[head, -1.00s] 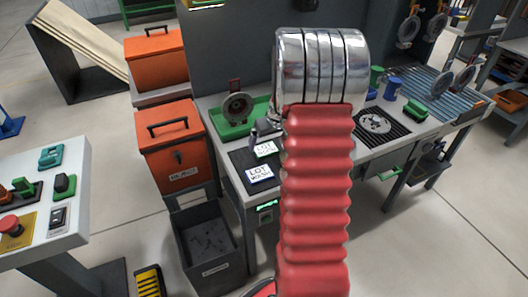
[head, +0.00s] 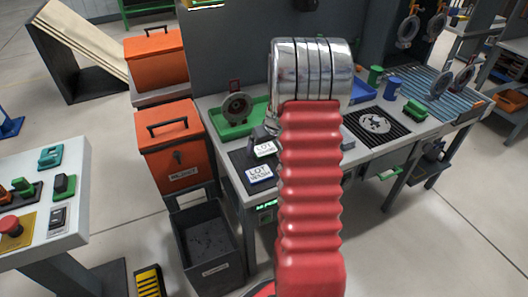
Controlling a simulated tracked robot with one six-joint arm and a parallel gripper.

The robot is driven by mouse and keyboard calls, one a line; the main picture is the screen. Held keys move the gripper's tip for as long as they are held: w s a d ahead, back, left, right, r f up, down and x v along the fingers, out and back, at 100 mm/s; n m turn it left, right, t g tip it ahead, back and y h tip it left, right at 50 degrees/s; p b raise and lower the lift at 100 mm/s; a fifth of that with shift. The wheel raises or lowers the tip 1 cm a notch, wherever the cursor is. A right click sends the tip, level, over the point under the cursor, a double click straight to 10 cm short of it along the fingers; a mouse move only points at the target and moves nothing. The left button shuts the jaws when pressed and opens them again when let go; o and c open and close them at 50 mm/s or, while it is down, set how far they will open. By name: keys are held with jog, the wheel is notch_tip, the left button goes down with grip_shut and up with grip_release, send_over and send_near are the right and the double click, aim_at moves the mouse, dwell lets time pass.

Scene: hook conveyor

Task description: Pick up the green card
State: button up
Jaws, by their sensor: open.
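I cannot make out a green card for certain. Two label blocks marked LOT stand on a dark mat at the bench's left front: one (head: 264,149) behind, and one with a blue edge (head: 259,173) in front. The rear one's edge colour is too small to tell. My red ribbed arm with its chrome joint rises through the middle of the head view and covers part of the bench just right of these blocks. My gripper does not show.
A green tray (head: 226,127) with a round part stands behind the blocks. Orange boxes (head: 171,144) and a dark bin (head: 207,245) are left of the bench. A round part lies on a black grate (head: 377,124). A control table (head: 80,205) stands at the left.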

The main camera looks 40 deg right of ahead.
aim_at(266, 150)
jog(key=shift+c, duration=0.4)
jog(key=c, duration=1.1)
jog(key=shift+o, duration=0.2)
notch_tip(266, 150, up, 10)
jog(key=shift+r, duration=0.35)
jog(key=shift+r, duration=0.4)
jog(key=shift+r, duration=0.3)
jog(key=shift+r, duration=0.7)
jog(key=shift+r, duration=0.25)
